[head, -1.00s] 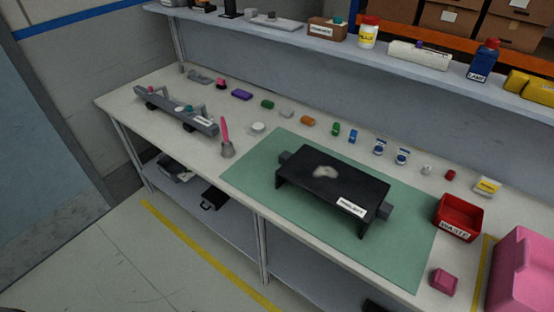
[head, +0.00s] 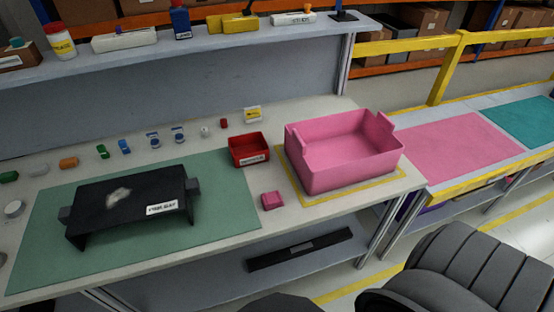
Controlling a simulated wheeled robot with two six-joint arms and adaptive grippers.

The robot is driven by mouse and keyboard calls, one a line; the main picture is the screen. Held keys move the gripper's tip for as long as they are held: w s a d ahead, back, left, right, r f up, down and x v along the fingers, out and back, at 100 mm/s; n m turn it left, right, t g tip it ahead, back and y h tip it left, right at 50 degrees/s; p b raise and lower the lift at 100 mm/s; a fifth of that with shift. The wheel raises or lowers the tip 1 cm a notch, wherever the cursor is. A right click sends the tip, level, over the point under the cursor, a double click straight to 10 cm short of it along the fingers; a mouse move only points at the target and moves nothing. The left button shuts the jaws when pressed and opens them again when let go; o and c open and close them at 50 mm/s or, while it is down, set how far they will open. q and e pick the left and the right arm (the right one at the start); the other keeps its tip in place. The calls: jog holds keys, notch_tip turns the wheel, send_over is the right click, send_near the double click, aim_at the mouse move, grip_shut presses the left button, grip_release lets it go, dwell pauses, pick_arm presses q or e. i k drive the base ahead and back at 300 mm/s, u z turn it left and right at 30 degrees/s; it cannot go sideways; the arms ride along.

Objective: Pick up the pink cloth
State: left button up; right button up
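A small pink folded-looking piece (head: 271,200), which I take to be the pink cloth, lies on the pale bench top. It is just right of the green mat (head: 232,215) and left of the large pink bin. It is small in the head view, so its texture is hard to tell. Neither of my grippers is in view. Dark rounded parts at the bottom right look like my own arm links.
A black module (head: 130,205) stands on the mat. A red waste bin (head: 248,150) sits behind the pink piece, and the large open pink bin (head: 345,150) stands inside a yellow outline. Small bottles and coloured items line the back. Shelf above, conveyor-like tables at right.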

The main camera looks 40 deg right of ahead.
aim_at(271, 200)
jog(key=z, duration=0.6)
jog(key=k, duration=0.15)
jog(key=z, duration=0.5)
